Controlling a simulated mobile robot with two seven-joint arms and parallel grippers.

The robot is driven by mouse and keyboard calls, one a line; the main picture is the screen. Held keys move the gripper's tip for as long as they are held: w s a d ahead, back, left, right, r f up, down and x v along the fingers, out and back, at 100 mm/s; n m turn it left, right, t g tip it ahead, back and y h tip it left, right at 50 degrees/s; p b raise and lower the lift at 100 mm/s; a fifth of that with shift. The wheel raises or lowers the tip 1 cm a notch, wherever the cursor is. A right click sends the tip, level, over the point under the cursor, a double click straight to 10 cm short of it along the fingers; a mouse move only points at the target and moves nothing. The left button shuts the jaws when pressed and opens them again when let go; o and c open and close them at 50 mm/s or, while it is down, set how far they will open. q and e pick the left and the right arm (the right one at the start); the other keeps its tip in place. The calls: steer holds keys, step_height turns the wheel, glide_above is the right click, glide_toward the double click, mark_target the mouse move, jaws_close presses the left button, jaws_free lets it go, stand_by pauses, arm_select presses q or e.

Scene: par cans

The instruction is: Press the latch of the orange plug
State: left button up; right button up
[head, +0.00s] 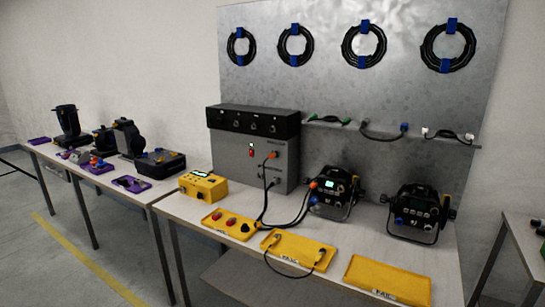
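An orange plug (272,155) sits at the front of the grey power box (283,172), with a black cable hanging from it. Another orange plug (314,184) sits at the left side of the middle par can (334,209), above a blue plug (314,200). The latches are too small to make out. Neither of my grippers is in view.
Yellow trays (389,281) line the table's (350,250) front edge, one holding a short black cable. A yellow tester (203,187) stands left. A second par can (416,213) stands right. Coiled cables (364,44) hang on the metal back panel.

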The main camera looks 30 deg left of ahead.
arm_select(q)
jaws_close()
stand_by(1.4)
